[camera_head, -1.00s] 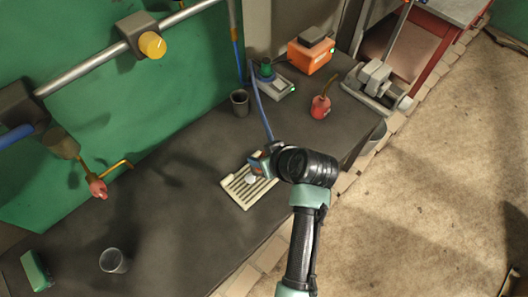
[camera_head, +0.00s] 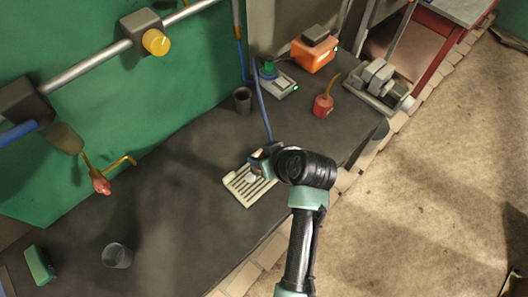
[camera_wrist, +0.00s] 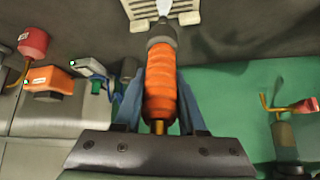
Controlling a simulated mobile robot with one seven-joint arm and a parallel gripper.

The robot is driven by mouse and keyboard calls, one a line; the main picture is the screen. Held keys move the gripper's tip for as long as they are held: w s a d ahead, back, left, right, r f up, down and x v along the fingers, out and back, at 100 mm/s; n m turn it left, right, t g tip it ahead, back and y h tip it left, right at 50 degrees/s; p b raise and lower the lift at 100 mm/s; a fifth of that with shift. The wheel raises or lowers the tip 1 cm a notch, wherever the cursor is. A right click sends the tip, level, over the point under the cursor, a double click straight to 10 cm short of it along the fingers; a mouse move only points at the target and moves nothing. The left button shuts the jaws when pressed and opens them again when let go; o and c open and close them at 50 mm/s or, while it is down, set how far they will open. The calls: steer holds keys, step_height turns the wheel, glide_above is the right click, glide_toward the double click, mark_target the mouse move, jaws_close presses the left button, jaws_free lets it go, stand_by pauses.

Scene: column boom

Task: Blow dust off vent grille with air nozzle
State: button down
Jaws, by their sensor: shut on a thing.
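The vent grille (camera_head: 237,191) is a pale slatted panel lying on the dark bench; part of it is hidden by my gripper. My gripper (camera_head: 264,165) is low over the grille's upper right part. In the wrist view my gripper (camera_wrist: 160,104) is shut around the air nozzle (camera_wrist: 161,84), which has a ribbed orange body and a dark front end. The nozzle points at the grille (camera_wrist: 138,10), whose edge shows at the top. A small whitish patch shows at the nozzle's front over the slats; I cannot tell whether it is tip, air or dust.
A blue hose (camera_head: 262,108) runs down to my gripper. A dark cup (camera_head: 242,99), red oil can (camera_head: 323,105) and orange box (camera_head: 314,56) stand beyond. The bench between is clear.

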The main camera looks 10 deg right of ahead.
steer(key=shift+s+a+p, duration=0.4)
steer(key=shift+s+a, duration=0.15)
steer(key=shift+a, duration=0.25)
steer(key=shift+s+a+p, duration=0.35)
steer(key=shift+s+a, duration=0.2)
steer(key=shift+a, duration=0.2)
steer(key=shift+r, duration=0.2)
step_height(320, 180, up, 6)
steer(key=p, duration=0.5)
steer(key=shift+f+p, duration=0.1)
steer(key=shift+p, duration=0.2)
steer(key=shift+f, duration=0.1)
